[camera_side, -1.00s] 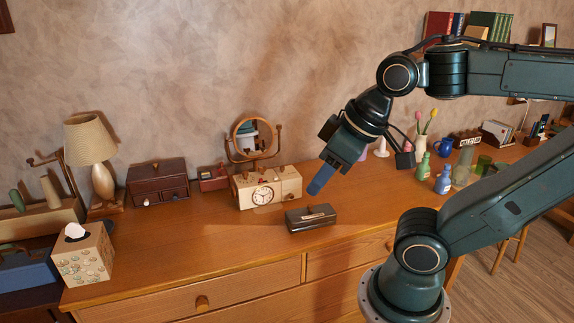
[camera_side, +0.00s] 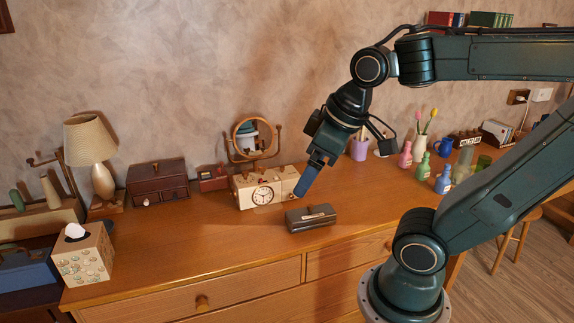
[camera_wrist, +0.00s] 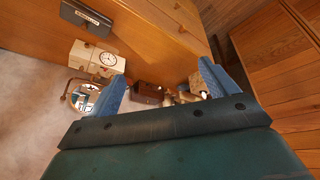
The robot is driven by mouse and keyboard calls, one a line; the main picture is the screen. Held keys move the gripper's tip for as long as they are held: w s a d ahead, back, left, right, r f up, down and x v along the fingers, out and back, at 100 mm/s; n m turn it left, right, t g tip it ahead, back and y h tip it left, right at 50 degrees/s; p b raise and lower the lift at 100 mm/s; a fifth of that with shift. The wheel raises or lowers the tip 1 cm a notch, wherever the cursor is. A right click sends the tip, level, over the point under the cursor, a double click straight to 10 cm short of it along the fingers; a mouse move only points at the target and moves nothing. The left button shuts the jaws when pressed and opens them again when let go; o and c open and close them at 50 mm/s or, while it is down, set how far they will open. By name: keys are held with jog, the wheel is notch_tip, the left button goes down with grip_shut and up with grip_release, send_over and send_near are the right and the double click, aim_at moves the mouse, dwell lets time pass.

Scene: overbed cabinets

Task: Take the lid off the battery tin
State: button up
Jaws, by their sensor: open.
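The battery tin (camera_side: 311,218) is a dark, oblong box with a pale label on its lid, resting on the wooden dresser top near the front edge. Its lid appears to be on. In the wrist view the tin (camera_wrist: 87,17) shows at the top left, with its label readable only as a smudge. My gripper (camera_side: 301,194) has blue fingers and hangs above and slightly behind the tin, tilted down to the left and apart from it. In the wrist view my gripper (camera_wrist: 165,85) has its two fingers spread wide with nothing held between them.
A cream clock box (camera_side: 265,187) stands just behind the tin, with a round mirror (camera_side: 254,137) behind it. A dark drawer box (camera_side: 158,182), lamp (camera_side: 92,150) and tissue box (camera_side: 84,254) are to the left. Small bottles (camera_side: 423,166) stand to the right. The dresser top left of the tin is clear.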

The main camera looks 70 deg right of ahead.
jog(key=w+d+f+n+g, duration=0.2)
jog(key=w+d, duration=0.3)
jog(key=n+g, duration=0.3)
jog(key=n, duration=0.2)
send_over(311, 206)
notch_tip(311, 206, down, 13)
jog(key=shift+s+d+f, duration=0.1)
jog(key=shift+f, duration=1.95)
jog(key=shift+s+f, duration=0.1)
jog(key=shift+f, duration=1.9)
jog(key=shift+f, duration=0.1)
jog(key=shift+w+f, duration=0.2)
jog(key=shift+f, duration=2.35)
jog(key=c, duration=1.1)
